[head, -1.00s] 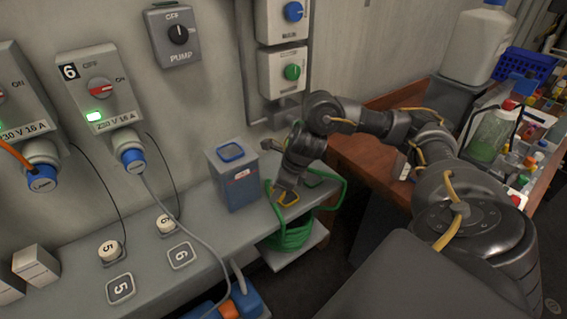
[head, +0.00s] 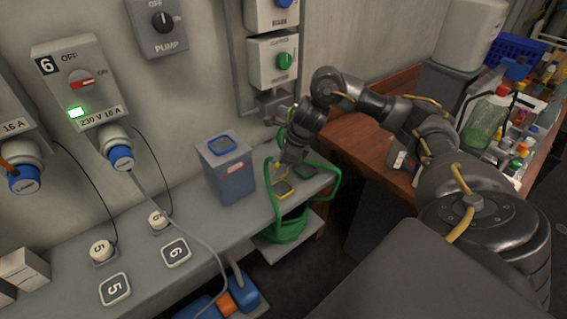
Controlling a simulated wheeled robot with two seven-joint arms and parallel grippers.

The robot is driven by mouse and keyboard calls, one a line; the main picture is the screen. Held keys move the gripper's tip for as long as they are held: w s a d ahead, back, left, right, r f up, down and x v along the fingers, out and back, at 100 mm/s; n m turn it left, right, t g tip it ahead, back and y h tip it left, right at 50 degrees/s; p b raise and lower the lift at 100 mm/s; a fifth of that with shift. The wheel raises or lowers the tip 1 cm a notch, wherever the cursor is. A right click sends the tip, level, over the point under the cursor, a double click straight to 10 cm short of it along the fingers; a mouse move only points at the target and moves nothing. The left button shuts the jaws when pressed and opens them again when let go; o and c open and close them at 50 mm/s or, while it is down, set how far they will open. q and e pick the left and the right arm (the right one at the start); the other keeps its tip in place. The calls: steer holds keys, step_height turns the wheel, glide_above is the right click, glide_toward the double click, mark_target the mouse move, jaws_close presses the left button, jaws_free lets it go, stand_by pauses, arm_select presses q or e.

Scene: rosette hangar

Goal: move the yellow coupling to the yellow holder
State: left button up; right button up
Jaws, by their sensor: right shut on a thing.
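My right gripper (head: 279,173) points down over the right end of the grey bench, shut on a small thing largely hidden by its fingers. No other yellow holder shows clearly. My left gripper is not in view.
A grey-blue canister (head: 228,170) stands left of the gripper. The green hose (head: 290,228) coils below the bench edge and loops up on the right. A green-knob valve box (head: 276,61) is on the wall above. The brown table (head: 372,152) lies right.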

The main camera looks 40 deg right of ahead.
step_height(320, 180, down, 2)
steer(key=shift+w+a+f+b, duration=0.1)
steer(key=shift+b, duration=0.75)
steer(key=shift+f+b, duration=1.5)
steer(key=shift+f, duration=0.2)
steer(key=shift+f+b, duration=0.5)
steer(key=shift+b, duration=0.05)
steer(key=o, duration=1)
steer(key=p+v, duration=0.2)
steer(key=v, duration=0.9)
